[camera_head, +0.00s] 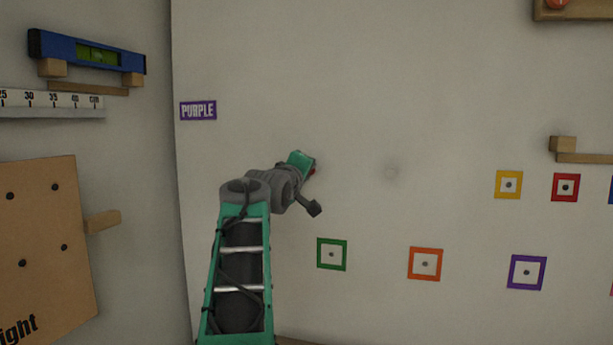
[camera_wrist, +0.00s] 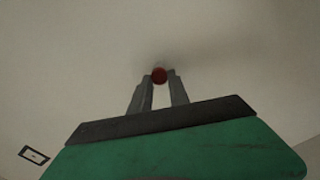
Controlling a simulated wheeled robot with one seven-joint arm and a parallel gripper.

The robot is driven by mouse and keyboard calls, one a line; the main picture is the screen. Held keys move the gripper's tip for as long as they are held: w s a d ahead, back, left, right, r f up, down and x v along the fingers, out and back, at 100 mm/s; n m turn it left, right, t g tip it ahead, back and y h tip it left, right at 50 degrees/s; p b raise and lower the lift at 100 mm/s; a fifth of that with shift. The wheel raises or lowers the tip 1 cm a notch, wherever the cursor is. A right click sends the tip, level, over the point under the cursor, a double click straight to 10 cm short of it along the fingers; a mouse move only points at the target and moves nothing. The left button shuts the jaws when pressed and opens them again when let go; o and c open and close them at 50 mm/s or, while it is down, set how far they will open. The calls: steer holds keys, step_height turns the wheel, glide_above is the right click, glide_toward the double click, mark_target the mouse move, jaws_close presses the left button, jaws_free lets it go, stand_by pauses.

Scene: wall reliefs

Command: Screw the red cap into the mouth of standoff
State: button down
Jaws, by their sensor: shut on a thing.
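The red cap (camera_wrist: 159,75) shows between the fingertips of my gripper (camera_wrist: 159,82) in the wrist view. My gripper is shut on it, with the pale wall straight ahead.
A purple label (camera_head: 198,110) is up and left of my gripper. Green (camera_head: 332,254), orange (camera_head: 425,264) and violet (camera_head: 527,272) square frames sit lower on the wall. A wooden ledge (camera_head: 585,157) is at the right. A peg (camera_head: 103,221) juts from the left wall.

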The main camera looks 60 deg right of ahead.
steer(key=shift+r, duration=0.1)
steer(key=m+b, duration=0.1)
steer(key=m, duration=0.4)
steer(key=shift+r+b, duration=0.1)
steer(key=shift+b, duration=0.25)
steer(key=c, duration=1.5)
jaws_free()
